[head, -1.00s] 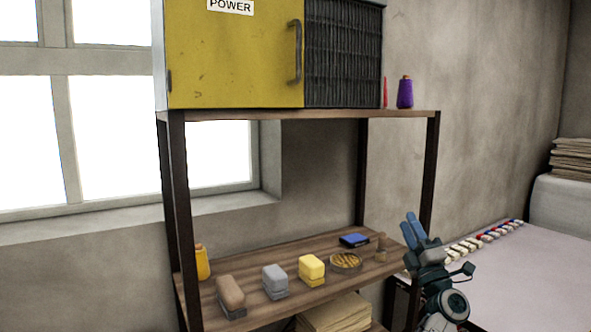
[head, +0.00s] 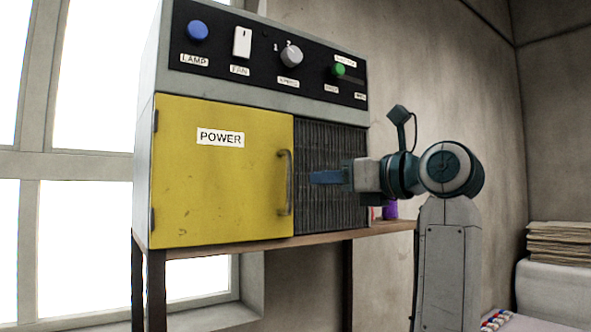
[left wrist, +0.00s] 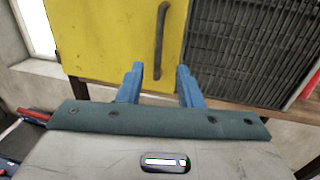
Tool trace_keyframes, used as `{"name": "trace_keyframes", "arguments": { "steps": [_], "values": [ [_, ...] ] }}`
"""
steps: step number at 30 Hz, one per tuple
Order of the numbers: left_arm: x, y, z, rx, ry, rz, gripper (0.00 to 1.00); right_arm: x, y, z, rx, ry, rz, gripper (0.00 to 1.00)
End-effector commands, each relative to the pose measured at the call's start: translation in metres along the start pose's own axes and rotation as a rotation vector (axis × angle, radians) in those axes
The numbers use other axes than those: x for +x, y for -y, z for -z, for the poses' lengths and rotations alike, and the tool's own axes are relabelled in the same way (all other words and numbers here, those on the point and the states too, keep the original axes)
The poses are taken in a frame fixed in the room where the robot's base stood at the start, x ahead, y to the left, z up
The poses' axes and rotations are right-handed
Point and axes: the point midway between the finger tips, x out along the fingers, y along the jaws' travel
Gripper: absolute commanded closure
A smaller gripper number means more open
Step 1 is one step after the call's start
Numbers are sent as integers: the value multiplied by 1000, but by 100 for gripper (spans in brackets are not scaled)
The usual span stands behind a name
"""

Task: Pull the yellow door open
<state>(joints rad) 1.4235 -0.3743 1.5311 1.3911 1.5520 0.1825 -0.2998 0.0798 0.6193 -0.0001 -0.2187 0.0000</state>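The yellow door (head: 215,190), labelled POWER, is shut on the front of a grey cabinet. Its dark vertical handle (head: 284,183) is near the door's right edge. My left gripper (head: 312,177) is right of the handle in the head view, in front of the dark grille, fingers pointing left. In the left wrist view my left gripper (left wrist: 159,72) has its two blue fingers apart, with the lower end of the handle (left wrist: 160,40) appearing between the tips. I cannot tell whether they touch it. The yellow door (left wrist: 105,35) fills the upper left there. My right gripper is not in view.
The cabinet stands on a wooden shelf (head: 330,238). A black panel (head: 265,75) above the door carries a blue knob, a switch and other controls. A purple bottle (head: 390,209) stands at the shelf's right end. Stacked cloths (head: 560,240) are at the far right.

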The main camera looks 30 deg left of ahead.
Motion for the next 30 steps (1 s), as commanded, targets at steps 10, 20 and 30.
{"name": "trace_keyframes", "arguments": {
  "steps": [10, 20, 30],
  "values": [
    [65, -1, -4, 2, 3, -5, 68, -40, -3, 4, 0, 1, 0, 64],
    [87, 0, -1, 2, 3, -1, 68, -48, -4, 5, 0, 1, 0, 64],
    [87, 0, -1, 1, 3, -1, 93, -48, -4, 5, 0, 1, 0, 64]
  ]
}}
